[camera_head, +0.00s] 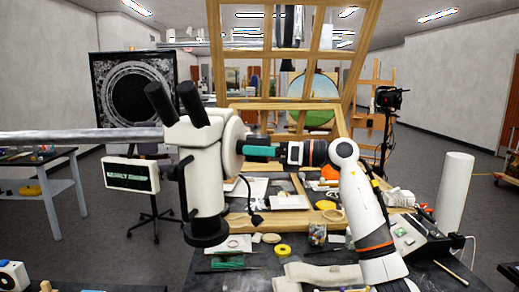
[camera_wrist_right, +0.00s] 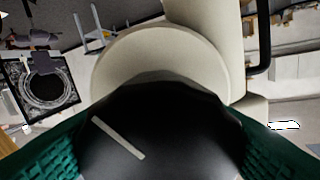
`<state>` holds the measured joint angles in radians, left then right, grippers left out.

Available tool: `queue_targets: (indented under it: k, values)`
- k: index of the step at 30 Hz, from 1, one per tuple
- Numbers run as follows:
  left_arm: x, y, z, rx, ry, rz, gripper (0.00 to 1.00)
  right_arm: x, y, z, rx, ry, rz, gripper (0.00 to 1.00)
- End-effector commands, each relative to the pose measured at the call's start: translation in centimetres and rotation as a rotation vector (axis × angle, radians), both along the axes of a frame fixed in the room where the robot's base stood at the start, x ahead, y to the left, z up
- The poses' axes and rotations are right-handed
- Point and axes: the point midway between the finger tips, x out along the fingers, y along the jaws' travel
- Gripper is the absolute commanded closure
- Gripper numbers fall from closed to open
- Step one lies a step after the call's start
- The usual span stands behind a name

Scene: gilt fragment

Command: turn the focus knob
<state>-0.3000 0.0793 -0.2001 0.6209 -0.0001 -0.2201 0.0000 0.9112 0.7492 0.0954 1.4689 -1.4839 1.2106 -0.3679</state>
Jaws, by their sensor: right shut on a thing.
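The white microscope (camera_head: 203,165) with two black eyepieces hangs from a horizontal grey arm, left of centre in the head view. The focus knob (camera_wrist_right: 165,130) is a large black dome with a pale straight mark that runs slantwise; it sits in front of a round cream housing (camera_wrist_right: 165,50) in the right wrist view. My right gripper (camera_head: 247,151) reaches in from the right, level with the microscope's side. Its green fingers lie on both sides of the knob and are shut on it. In the head view the fingers mostly hide the knob. My left gripper is out of view.
A dark worktable below holds a yellow tape roll (camera_head: 283,250), a small jar (camera_head: 317,234), papers and small tools. A wooden easel frame (camera_head: 300,104) stands behind. A white cylinder (camera_head: 455,193) stands at the right.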

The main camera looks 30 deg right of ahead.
Motion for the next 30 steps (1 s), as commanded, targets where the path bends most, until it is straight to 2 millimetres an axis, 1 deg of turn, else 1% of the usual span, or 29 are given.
queue_targets:
  k: [6,13,19,30]
  values:
    - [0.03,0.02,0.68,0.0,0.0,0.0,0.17,-0.03,-0.05,0.11,0.104,0.101,-0.003,0.62]
    - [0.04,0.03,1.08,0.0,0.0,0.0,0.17,-0.05,-0.01,0.07,0.183,0.174,-0.002,0.62]
    - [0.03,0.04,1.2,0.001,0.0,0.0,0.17,-0.06,0.01,0.07,0.215,0.201,-0.001,0.62]
    - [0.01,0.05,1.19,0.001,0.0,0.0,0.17,-0.07,0.01,0.08,0.22,0.205,-0.001,0.62]
